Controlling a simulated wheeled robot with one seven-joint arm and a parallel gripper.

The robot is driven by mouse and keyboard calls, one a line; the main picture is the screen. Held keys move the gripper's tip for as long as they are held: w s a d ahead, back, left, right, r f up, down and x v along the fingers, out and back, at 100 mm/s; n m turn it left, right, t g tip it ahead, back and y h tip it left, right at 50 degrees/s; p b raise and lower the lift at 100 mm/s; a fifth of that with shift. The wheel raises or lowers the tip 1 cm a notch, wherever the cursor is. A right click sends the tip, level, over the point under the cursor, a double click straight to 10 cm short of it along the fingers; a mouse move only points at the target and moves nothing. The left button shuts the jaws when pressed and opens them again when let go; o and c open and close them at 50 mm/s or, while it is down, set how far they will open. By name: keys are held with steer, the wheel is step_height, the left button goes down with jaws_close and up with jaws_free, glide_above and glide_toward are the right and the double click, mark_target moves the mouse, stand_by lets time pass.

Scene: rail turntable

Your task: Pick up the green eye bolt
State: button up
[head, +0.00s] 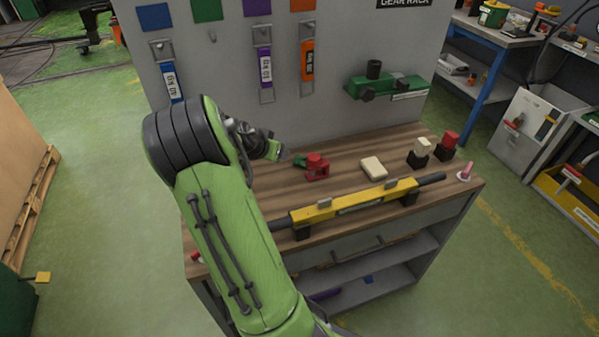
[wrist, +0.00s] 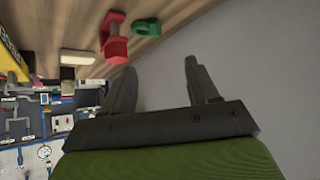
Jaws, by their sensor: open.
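The green eye bolt (head: 299,160) lies on the wooden bench top, just left of a red shackle-like part (head: 316,166). In the wrist view the eye bolt (wrist: 147,27) shows as a green ring at the top, beside the red part (wrist: 114,40). My gripper (wrist: 158,66) is open and empty in the wrist view, with its two dark fingers apart. The eye bolt appears beyond the fingertips and is not between them. In the head view my arm hides much of the bench's left side, and the fingers are hard to make out.
A yellow bar tool (head: 350,204) lies along the bench's front edge. A cream block (head: 373,168) and other small parts stand to the right. The grey back panel (head: 230,85) rises behind the bench, with coloured straps and a green clamp (head: 390,86) on it.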

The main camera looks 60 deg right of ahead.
steer(key=b, duration=0.1)
glide_toward(297, 155)
steer(key=x, duration=0.3)
steer(key=shift+s+f, duration=0.2)
steer(key=b+x, duration=0.1)
steer(key=x, duration=0.4)
steer(key=shift+w+d+f, duration=0.15)
steer(key=shift+d+f, duration=0.05)
steer(key=shift+d, duration=0.1)
steer(key=shift+a+r, duration=0.1)
jaws_close()
